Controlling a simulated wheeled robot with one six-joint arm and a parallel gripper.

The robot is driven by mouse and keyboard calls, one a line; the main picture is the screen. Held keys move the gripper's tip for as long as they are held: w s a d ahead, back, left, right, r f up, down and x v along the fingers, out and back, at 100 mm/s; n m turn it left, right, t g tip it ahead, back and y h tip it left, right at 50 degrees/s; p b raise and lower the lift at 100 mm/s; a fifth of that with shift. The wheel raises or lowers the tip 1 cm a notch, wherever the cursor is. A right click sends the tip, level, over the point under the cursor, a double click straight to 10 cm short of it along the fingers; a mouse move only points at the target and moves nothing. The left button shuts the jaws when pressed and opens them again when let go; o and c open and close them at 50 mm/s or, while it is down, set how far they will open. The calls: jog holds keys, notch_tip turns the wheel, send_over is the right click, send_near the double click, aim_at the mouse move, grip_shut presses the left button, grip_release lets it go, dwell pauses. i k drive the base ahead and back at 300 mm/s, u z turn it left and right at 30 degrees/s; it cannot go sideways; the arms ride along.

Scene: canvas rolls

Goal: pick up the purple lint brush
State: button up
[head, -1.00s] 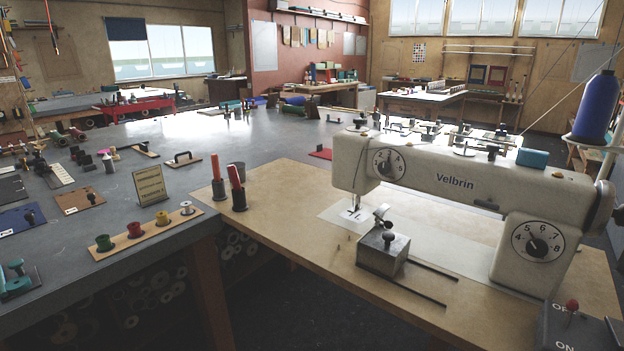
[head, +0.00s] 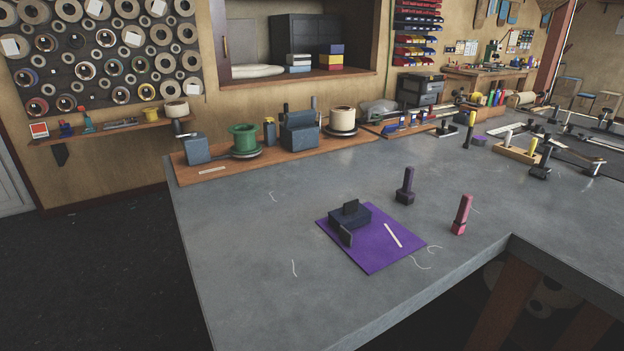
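A dark purple-grey upright piece (head: 405,187) with a narrow handle on a wider foot stands on the grey table, just behind the purple mat. It looks like the purple lint brush, though its colour is dim. A similar pink-red upright piece (head: 462,215) stands to its right, apart from it. The flat purple mat (head: 372,254) carries a dark block (head: 349,215) with upright tabs and a thin pale strip (head: 393,235). My gripper is not in view.
The grey table (head: 240,260) has clear room left and in front of the mat, with a few loose threads. A wooden board (head: 212,171) with spools and dark blocks lines the back edge. More tools stand at the right, including a yellow-topped upright piece (head: 469,130).

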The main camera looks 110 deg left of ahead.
aim_at(404, 195)
jog(key=u, duration=0.85)
jog(key=i, duration=2.35)
jog(key=u, duration=3.2)
jog(key=i, duration=0.5)
jog(key=z, duration=0.05)
